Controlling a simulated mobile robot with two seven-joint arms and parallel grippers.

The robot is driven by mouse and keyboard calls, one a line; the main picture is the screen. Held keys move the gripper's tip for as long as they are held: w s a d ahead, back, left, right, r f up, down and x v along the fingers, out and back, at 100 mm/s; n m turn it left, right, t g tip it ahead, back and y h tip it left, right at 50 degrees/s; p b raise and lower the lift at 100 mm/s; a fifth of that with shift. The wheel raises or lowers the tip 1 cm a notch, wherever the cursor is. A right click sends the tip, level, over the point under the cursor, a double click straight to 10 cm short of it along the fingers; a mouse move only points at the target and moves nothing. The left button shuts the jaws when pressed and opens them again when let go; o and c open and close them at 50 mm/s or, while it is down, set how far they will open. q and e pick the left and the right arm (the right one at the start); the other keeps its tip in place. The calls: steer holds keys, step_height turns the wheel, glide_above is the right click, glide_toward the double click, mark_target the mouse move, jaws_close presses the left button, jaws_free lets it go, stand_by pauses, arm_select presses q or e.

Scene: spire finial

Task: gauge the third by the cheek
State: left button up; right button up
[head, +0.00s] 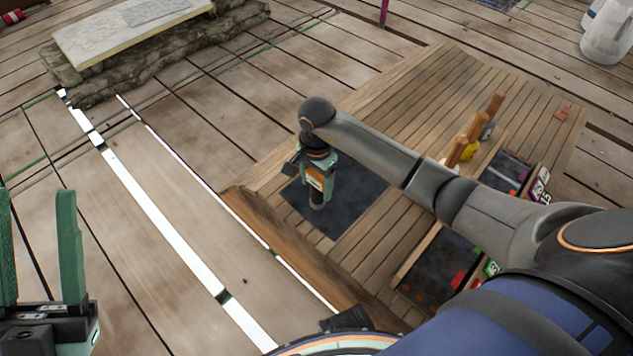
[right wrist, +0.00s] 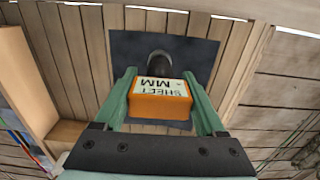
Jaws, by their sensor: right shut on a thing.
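My right gripper (head: 318,185) is shut on an orange gauge with a pale label (right wrist: 160,98); the upside-down letters look like "SHEET MM". The gauge has a dark round end (right wrist: 160,63) that points down at a dark square mat (head: 355,205) on the slatted wooden table (head: 390,95). I cannot tell whether that end touches the mat. The mat also shows in the right wrist view (right wrist: 203,60). My left gripper (head: 40,245) is open and empty at the left edge of the head view. I cannot make out which thing is the third or the cheek.
On the right of the table, dark trays (head: 440,265) hold small coloured pieces, and several wooden-handled tools (head: 457,150) stand beside them. A raised wooden board (head: 290,250) edges the table at the left. A stone slab (head: 130,25) lies on rock at the back left.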

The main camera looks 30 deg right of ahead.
steer(key=shift+f, duration=0.15)
steer(key=shift+f+b, duration=1.3)
steer(key=shift+f, duration=0.2)
steer(key=shift+r, duration=0.1)
stand_by(0.8)
steer(key=shift+r+p, duration=2.1)
steer(key=shift+r, duration=0.4)
steer(key=shift+f, duration=0.2)
